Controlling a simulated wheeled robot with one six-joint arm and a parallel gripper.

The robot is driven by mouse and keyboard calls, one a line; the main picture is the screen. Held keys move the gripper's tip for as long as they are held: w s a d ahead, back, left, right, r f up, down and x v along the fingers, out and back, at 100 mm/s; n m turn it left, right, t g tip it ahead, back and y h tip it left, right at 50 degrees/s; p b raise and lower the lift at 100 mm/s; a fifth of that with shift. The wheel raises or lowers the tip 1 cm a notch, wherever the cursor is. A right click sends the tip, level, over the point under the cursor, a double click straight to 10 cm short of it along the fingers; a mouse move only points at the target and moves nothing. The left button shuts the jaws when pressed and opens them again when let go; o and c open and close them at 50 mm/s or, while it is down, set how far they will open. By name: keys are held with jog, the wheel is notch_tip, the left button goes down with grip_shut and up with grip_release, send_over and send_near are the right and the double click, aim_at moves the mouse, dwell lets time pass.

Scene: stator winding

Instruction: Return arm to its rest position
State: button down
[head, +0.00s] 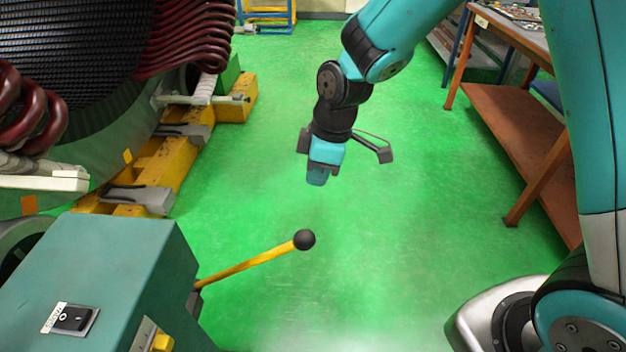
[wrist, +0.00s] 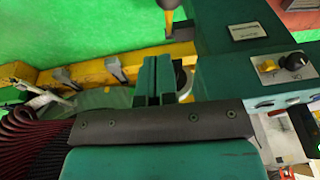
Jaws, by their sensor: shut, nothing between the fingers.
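My gripper (head: 317,178) hangs from my teal arm (head: 345,90) over the green floor, right of the stator and above and beyond the lever's black ball in the head view. In the wrist view its two teal fingers (wrist: 154,66) are side by side, shut, with nothing visible between them. The arm reaches down from the upper right of the head view and is bent at its dark wrist joints. Its upper links run out of the frame.
The stator (head: 95,70) with dark red coils stands on a yellow base (head: 165,175) at left. A teal control box (head: 100,255) has a yellow lever (head: 245,266) jutting right. An orange workbench (head: 510,130) stands at right. Green floor (head: 400,215) between them is clear.

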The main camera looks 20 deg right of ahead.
dwell(0.3)
jog(key=s+r+m+y+p, duration=0.1)
jog(key=s+r+m+p, duration=0.4)
jog(key=s+r, duration=1.5)
jog(key=shift+s+d+m+y+p, duration=0.25)
jog(key=shift+d+m+y+p, duration=0.1)
jog(key=shift+m, duration=0.75)
jog(key=shift+r, duration=0.1)
